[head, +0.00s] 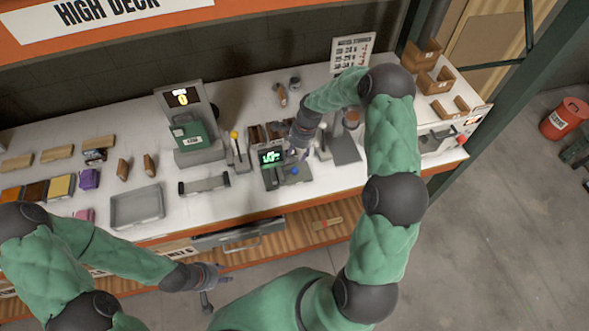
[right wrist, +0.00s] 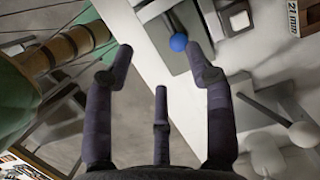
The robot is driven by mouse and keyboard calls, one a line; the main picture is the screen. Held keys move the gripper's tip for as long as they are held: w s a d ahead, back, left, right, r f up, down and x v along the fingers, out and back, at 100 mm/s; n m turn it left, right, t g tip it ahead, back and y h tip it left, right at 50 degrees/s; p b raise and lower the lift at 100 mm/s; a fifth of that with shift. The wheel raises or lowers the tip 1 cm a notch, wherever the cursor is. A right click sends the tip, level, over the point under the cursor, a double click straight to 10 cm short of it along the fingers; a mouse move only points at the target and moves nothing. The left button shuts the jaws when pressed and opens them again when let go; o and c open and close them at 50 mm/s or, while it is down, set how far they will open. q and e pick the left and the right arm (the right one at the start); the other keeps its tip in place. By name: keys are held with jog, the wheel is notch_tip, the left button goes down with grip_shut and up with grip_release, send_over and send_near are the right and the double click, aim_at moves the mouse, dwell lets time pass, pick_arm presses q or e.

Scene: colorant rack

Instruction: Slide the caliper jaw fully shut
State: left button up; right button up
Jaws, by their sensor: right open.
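A dark bench device with a lit green display (head: 271,157) and a blue ball knob (head: 294,171) stands at mid-bench; it looks like the caliper. The knob (right wrist: 178,42) also shows in the right wrist view, on a grey part just beyond my fingertips. How far the jaw is open cannot be made out. My right gripper (right wrist: 163,65) is open and empty, its fingers apart and not touching the knob. In the head view my right gripper (head: 301,147) is just behind the knob. My left gripper (head: 211,281) hangs low before the bench front, away from the device; its finger opening is unclear.
A grey stand with a yellow ball (head: 234,135) is left of the device, and a grey bar-shaped fixture (head: 204,185) is further left. A grey tray (head: 137,207) lies near the front edge. A white ball-topped lever (right wrist: 301,134) is close on the right in the right wrist view.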

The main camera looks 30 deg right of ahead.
aim_at(295, 168)
pick_arm(q)
notch_tip(295, 168, down, 6)
jog(key=b, duration=0.5)
jog(key=shift+f, duration=0.25)
pick_arm(e)
jog(key=f+h, duration=0.1)
jog(key=f, duration=0.2)
jog(key=f+h, duration=0.1)
jog(key=f, duration=0.3)
jog(key=f+h, duration=0.1)
jog(key=f, duration=0.2)
jog(key=shift+w+d+f, duration=0.35)
jog(key=shift+f, duration=0.05)
grip_shut()
